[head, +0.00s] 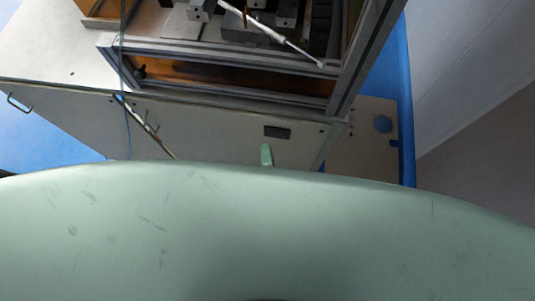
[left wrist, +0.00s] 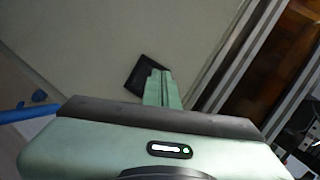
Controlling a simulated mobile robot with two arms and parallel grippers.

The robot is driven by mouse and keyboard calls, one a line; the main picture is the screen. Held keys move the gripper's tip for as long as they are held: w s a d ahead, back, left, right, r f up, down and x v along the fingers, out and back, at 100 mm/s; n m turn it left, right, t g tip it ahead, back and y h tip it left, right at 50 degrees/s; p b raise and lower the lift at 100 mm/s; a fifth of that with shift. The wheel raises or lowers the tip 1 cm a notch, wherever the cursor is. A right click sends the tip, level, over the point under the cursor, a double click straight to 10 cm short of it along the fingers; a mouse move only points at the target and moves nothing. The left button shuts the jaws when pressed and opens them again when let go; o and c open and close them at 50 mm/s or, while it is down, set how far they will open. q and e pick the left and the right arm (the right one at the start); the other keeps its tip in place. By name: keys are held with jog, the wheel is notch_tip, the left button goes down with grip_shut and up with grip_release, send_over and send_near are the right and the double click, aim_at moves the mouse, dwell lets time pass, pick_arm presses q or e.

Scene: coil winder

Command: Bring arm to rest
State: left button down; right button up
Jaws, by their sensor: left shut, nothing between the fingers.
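My left gripper (head: 266,155) shows in the head view as a small pale green tip just above the edge of my large green body. In the left wrist view the left gripper (left wrist: 162,88) has its fingers together, with nothing between them. The fingers point toward the pale cabinet front, near a dark rectangular plate (left wrist: 138,72) on it. I cannot tell whether they touch it. In the head view this plate (head: 277,132) lies just above the gripper tip. My right gripper is in neither view.
The machine's metal frame (head: 220,92) stands above the cabinet front (head: 215,130). A white rod (head: 265,27) lies across the parts inside. A blue cable (head: 125,60) hangs at the left. Blue floor (head: 60,140) shows at the left. A brown board (head: 362,145) lies right of the cabinet.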

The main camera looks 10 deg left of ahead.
pick_arm(q)
jog(key=shift+s+f+g, duration=0.1)
jog(key=shift+f+g, duration=0.2)
jog(key=shift+f, duration=1.5)
